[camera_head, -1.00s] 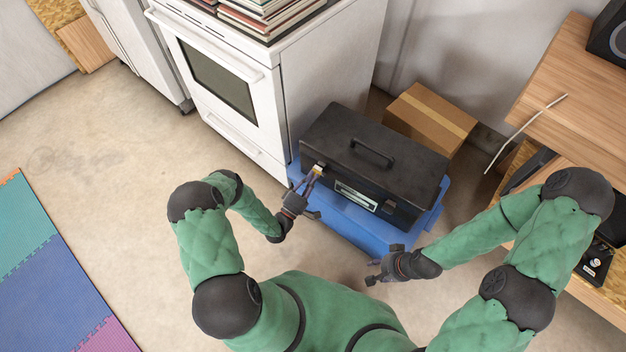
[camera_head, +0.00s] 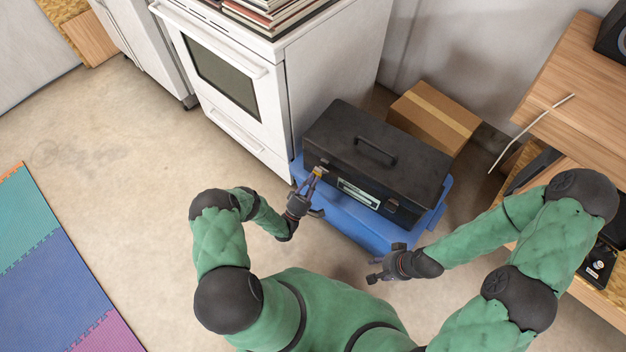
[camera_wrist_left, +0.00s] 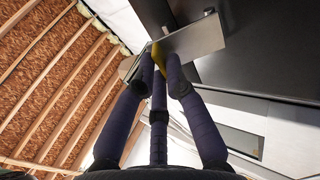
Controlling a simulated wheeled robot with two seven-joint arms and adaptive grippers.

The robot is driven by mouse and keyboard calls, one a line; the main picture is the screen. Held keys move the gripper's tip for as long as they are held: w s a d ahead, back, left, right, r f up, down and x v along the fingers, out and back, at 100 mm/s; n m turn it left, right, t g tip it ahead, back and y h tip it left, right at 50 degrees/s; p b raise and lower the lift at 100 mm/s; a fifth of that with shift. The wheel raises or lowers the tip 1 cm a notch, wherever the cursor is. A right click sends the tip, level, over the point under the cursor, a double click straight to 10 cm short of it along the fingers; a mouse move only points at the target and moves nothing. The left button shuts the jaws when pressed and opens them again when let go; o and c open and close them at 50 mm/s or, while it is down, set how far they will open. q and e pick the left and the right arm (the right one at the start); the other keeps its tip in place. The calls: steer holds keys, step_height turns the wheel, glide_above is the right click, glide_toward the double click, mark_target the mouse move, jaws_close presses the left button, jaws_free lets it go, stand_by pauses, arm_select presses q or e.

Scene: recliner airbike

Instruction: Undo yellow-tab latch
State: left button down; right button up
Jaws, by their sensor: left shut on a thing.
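A black toolbox (camera_head: 400,163) with a top handle sits on a blue bin (camera_head: 352,222) beside the stove. Its left front latch carries a yellow tab (camera_head: 320,171). In the left wrist view the yellow tab (camera_wrist_left: 157,56) shows between my fingers, next to a grey metal latch plate (camera_wrist_left: 195,42). My left gripper (camera_head: 317,177) is shut on the yellow-tab latch at the toolbox front; the fingers partly hide it. A second latch (camera_head: 391,205) is on the right of the front. My right gripper (camera_head: 374,270) hangs empty, apart from the bin; its finger opening is too small to tell.
A white stove (camera_head: 235,85) stands close on the left of the toolbox. A cardboard box (camera_head: 432,115) is behind it. A wooden workbench (camera_head: 565,100) is on the right. The floor in front is clear.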

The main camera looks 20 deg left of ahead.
arm_select(q)
steer(key=c, duration=1.3)
jaws_free()
steer(key=shift+v, duration=6)
